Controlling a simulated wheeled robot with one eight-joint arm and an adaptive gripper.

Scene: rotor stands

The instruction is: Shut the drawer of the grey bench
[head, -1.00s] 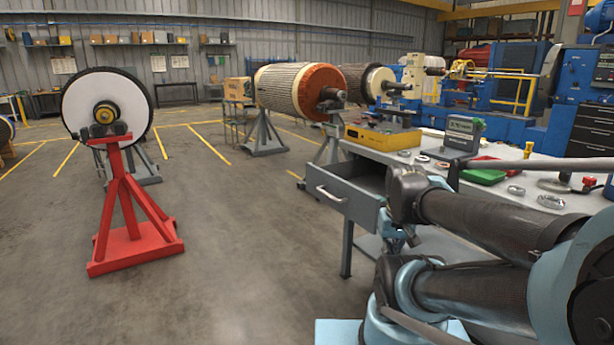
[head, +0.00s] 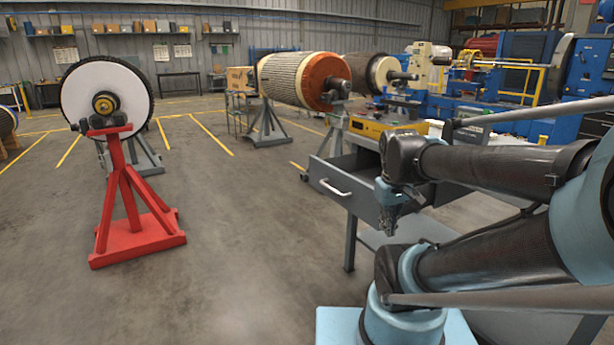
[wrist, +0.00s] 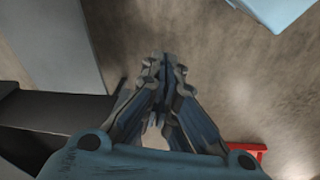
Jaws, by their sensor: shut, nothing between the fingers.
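The grey bench's drawer (head: 343,200) is pulled open in the head view, with a pale bar handle (head: 335,188) on its front and part of its dark inside showing. The grey bench (head: 349,245) is largely hidden behind my arm. My gripper (head: 389,228) points down near the right end of the drawer front, as seen in the head view; I cannot tell if it touches. In the wrist view, my gripper (wrist: 160,62) is shut and empty, its fingertips together. A dark grey panel (wrist: 55,112), seemingly part of the drawer, lies to its left there.
A red stand (head: 137,230) bears a white-faced rotor at left. A yellow box (head: 372,131) is on the bench's far end. Several rotors on grey stands (head: 268,130) are behind. The floor (head: 250,240) between red stand and bench is clear.

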